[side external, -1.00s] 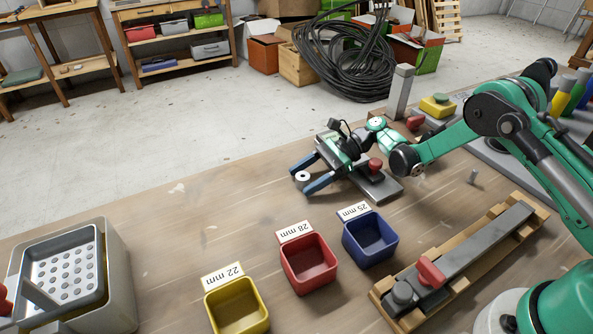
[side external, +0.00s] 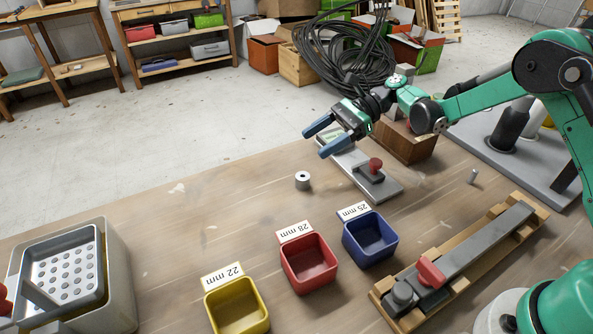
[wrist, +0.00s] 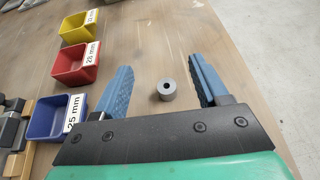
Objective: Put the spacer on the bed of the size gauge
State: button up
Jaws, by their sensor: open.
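The spacer (side external: 302,181), a small pale grey cylinder with a dark hole on top, stands upright on the bench. In the wrist view the spacer (wrist: 166,90) appears between my fingers, farther off and apart from them. My gripper (side external: 317,139) is open and empty, raised above and behind the spacer in the side view; its blue fingers also show in the wrist view (wrist: 161,66). A flat grey plate with a red knob (side external: 374,177), apparently the size gauge, lies right of the spacer. My gripper hides part of its far end.
Yellow (side external: 237,305), red (side external: 307,264) and blue (side external: 369,239) bins stand in front, labelled 22, 28 and 25 mm. A grey bar with a red slider (side external: 431,271) lies in a wooden cradle at right. A perforated tray (side external: 68,276) is at left. The bench left of the spacer is clear.

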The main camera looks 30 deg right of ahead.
jog(key=s+d+r+n+t+h, duration=0.3)
jog(key=s+n+h, duration=0.3)
jog(key=n, duration=0.3)
jog(key=s+d+r+n+t+h, duration=0.2)
jog(key=s+d+r+n+h, duration=0.1)
jog(key=s+n+h, duration=0.4)
jog(key=shift+s+r+n+t, duration=0.2)
jog(key=shift+s+n+t, duration=0.2)
jog(key=shift+s+n, duration=0.5)
jog(key=shift+o, duration=0.4)
jog(key=shift+s+d+f+n, duration=0.1)
jog(key=shift+s+d+n, duration=0.1)
jog(key=shift+n, duration=0.2)
